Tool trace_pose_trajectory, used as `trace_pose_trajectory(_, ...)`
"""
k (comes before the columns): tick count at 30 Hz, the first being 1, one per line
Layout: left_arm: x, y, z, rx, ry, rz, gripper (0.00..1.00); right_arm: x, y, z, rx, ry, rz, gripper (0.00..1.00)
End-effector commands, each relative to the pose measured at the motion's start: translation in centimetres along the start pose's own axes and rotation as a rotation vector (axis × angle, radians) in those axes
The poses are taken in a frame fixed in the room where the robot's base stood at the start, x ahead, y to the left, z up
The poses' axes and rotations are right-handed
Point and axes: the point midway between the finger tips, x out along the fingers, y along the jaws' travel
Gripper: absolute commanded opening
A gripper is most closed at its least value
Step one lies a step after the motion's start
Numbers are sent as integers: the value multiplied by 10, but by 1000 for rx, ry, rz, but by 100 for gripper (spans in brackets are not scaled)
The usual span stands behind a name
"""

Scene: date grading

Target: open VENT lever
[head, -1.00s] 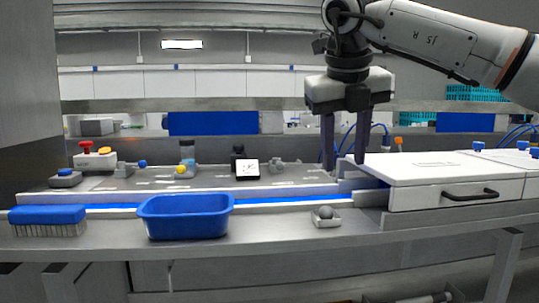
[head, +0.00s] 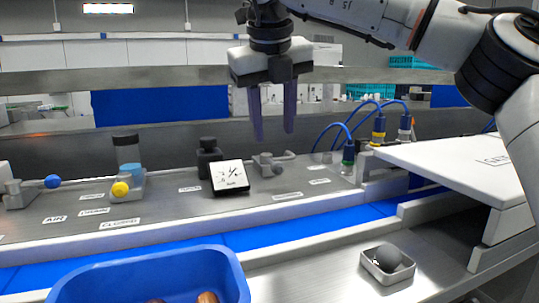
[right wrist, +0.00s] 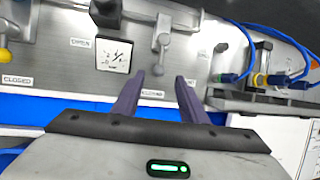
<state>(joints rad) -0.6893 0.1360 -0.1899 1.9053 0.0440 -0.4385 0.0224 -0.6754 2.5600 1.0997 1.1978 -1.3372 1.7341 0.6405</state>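A small grey lever (head: 268,164) sits on the steel panel just right of the dial gauge; its label is too small to read surely, so I cannot confirm that it is the VENT lever. It also shows in the right wrist view (right wrist: 161,38), ahead of the fingertips. My right gripper (head: 273,135) is open and empty, fingers pointing down, appearing above the grey lever. Its two dark fingers show apart in the right wrist view (right wrist: 160,77). A yellow-knobbed lever (head: 120,189) and a blue-knobbed lever (head: 53,182) stand further left. My left gripper is not in view.
The square dial gauge (head: 229,176) stands close left of the grey lever. Capped hose fittings (head: 348,155) with blue hoses and a white lid (head: 455,165) are to the right. A blue tub (head: 150,280) and a small tray with a dark ball (head: 388,262) are in front.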

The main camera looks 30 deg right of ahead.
Motion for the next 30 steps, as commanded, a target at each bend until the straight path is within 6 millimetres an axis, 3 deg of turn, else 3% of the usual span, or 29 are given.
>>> trace_pose_trajectory(9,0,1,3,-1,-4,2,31,56,-1,-1,1,4,-1,39)
trace_pose_trajectory(15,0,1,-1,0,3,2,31,80,-1,-1,1,2,0,39)
trace_pose_trajectory(27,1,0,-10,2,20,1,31,87,0,-1,1,2,1,39)
trace_pose_trajectory(30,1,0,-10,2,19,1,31,87,0,-1,1,2,1,22)
